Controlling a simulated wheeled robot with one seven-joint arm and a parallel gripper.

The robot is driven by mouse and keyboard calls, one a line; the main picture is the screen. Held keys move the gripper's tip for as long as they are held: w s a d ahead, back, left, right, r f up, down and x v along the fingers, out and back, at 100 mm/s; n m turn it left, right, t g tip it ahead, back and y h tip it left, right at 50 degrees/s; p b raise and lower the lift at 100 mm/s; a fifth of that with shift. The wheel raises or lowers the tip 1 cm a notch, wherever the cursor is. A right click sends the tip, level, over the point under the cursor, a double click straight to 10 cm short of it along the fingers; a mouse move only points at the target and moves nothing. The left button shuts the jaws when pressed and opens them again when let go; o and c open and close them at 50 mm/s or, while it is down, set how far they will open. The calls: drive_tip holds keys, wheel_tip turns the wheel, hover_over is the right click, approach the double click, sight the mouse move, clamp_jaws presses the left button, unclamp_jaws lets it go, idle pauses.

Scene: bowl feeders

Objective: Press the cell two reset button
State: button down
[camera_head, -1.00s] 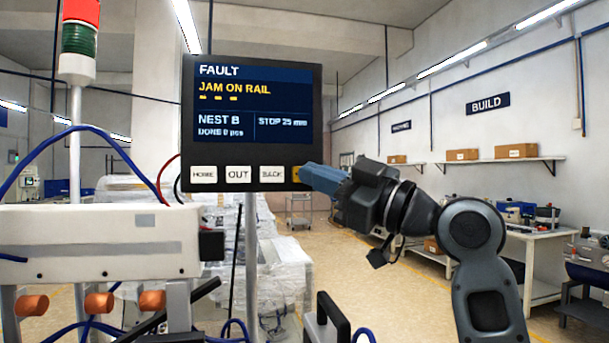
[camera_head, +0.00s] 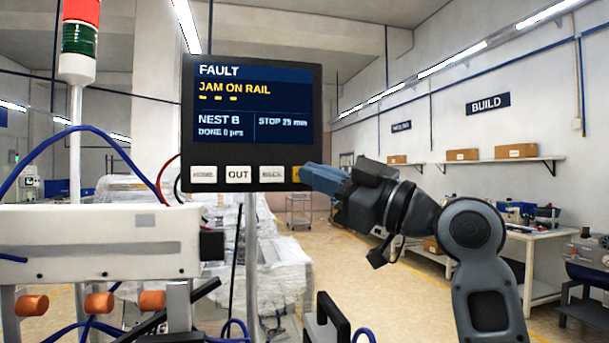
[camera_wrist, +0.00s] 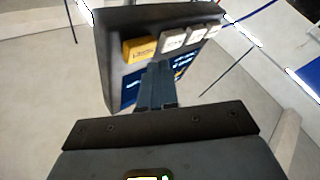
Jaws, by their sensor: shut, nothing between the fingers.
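The control panel (camera_head: 250,185) is a dark box on a post. Its screen (camera_head: 252,105) reads FAULT, JAM ON RAIL and NEST B. Below the screen are white buttons marked HOME, OUT (camera_head: 238,174) and BACK, with a yellow button (camera_head: 297,173) at the right end. In the wrist view the yellow button (camera_wrist: 139,48) shows beside the fingertips (camera_wrist: 159,66). I cannot tell whether they touch the panel.
A red and green signal tower (camera_head: 79,40) and a white machine housing (camera_head: 100,240) with blue hoses stand at the left. Wrapped goods (camera_head: 285,270) stand behind the panel post. Workbenches (camera_head: 535,255) line the right wall, with open floor between.

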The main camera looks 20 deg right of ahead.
drive_tip(key=shift+w, duration=0.1)
drive_tip(key=shift+w+d+b, duration=0.1)
drive_tip(key=shift+w+b, duration=0.2)
drive_tip(key=shift+w+d, duration=0.1)
drive_tip(key=shift+w, duration=0.4)
idle(1.0)
drive_tip(key=shift+b, duration=0.3)
drive_tip(key=shift+s+a, duration=0.2)
drive_tip(key=shift+s, duration=0.7)
drive_tip(key=s, duration=0.3)
drive_tip(key=s+a, duration=0.1)
drive_tip(key=s, duration=0.1)
idle(0.3)
